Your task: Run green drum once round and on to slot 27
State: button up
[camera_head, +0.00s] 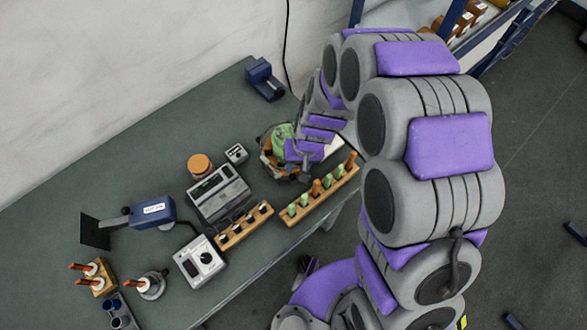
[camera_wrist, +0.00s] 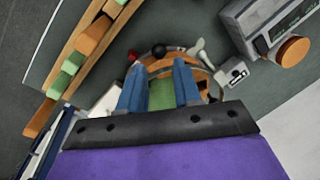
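A green rounded piece (camera_head: 281,133), which looks like the green drum, sits on a round brown-rimmed device (camera_head: 268,160) near the table's right end. My gripper (camera_head: 298,150) is over this device, and my arm hides part of it. In the wrist view, the two blue fingers of my gripper (camera_wrist: 160,80) stand apart with green (camera_wrist: 162,95) between them. I cannot tell whether they press on it. The device's brown disc (camera_wrist: 160,66) shows beyond the fingertips. No slot number is readable.
A wooden rack (camera_head: 321,195) of green and orange pieces stands in front of the device; it also shows in the wrist view (camera_wrist: 76,58). A grey instrument (camera_head: 219,194), an orange-lidded jar (camera_head: 200,164) and a small box (camera_head: 236,153) stand left. The table's back left is clear.

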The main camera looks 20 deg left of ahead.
notch_tip(320, 180, up, 12)
jog(key=w+d, duration=0.1)
jog(key=d, duration=0.1)
jog(key=shift+w+f, duration=0.15)
dwell(0.4)
jog(key=s+d+r+m+b, duration=0.1)
jog(key=s+d+r, duration=0.1)
jog(key=d, duration=0.5)
jog(key=s+d+r+m+h+b, duration=0.1)
jog(key=s+d+r+b, duration=0.1)
jog(key=s+d, duration=0.3)
jog(key=s+d+r+m+b, duration=0.2)
jog(key=s+d, duration=0.2)
jog(key=d, duration=0.7)
jog(key=shift+d, duration=0.15)
jog(key=s+d, duration=0.1)
jog(key=s, duration=0.1)
jog(key=s+d+m+b, duration=0.1)
jog(key=s+d, duration=0.1)
jog(key=s, duration=0.1)
jog(key=s+d+m+h, duration=0.1)
jog(key=s, duration=0.1)
jog(key=shift+s+d+g, duration=0.15)
jog(key=shift+d+g, duration=0.1)
jog(key=shift+g, duration=0.15)
